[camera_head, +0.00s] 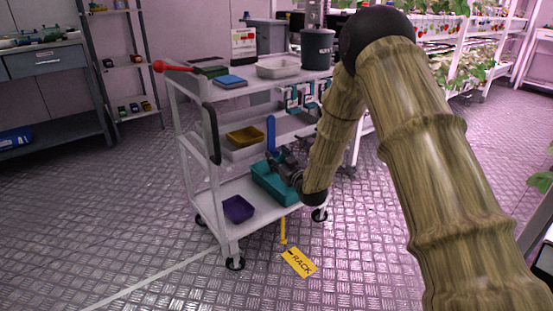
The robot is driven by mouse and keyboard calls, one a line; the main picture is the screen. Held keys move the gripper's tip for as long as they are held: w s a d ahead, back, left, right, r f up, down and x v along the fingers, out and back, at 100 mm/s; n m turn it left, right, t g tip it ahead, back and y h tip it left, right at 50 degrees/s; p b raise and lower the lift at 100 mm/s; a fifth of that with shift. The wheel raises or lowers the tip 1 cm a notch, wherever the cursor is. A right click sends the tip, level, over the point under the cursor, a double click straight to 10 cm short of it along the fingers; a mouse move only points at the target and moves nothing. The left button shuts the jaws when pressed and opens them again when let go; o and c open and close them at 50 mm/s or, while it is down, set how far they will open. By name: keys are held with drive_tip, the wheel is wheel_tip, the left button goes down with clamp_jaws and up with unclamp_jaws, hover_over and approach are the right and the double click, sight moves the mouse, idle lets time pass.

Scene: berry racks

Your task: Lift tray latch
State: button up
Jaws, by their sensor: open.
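My gripper (278,160) is small and dark in the head view. It reaches to the lower part of the white cart, just above or at the teal bin (268,184) on the bottom shelf. Its jaws are open, and nothing is seen held between them. My arm hides part of the cart's right side. An upright blue piece (270,132) stands just above the gripper, by the middle shelf. I cannot tell whether it is the tray latch, and no other latch shows clearly. Whether the gripper touches the bin is too small to tell.
The white cart (216,187) also holds a yellow tray (245,136), a purple bin (237,209), and a grey tray (278,68) on top. Plant racks (480,45) stand at right. The floor at left is clear.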

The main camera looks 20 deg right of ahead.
drive_tip(key=shift+w+a, duration=0.2)
drive_tip(key=shift+w, duration=0.8)
clamp_jaws()
drive_tip(key=shift+r, duration=0.1)
drive_tip(key=shift+s+m+p, duration=0.1)
drive_tip(key=shift+m+p, duration=0.25)
drive_tip(key=shift+m, duration=0.05)
drive_tip(key=shift+a, duration=0.15)
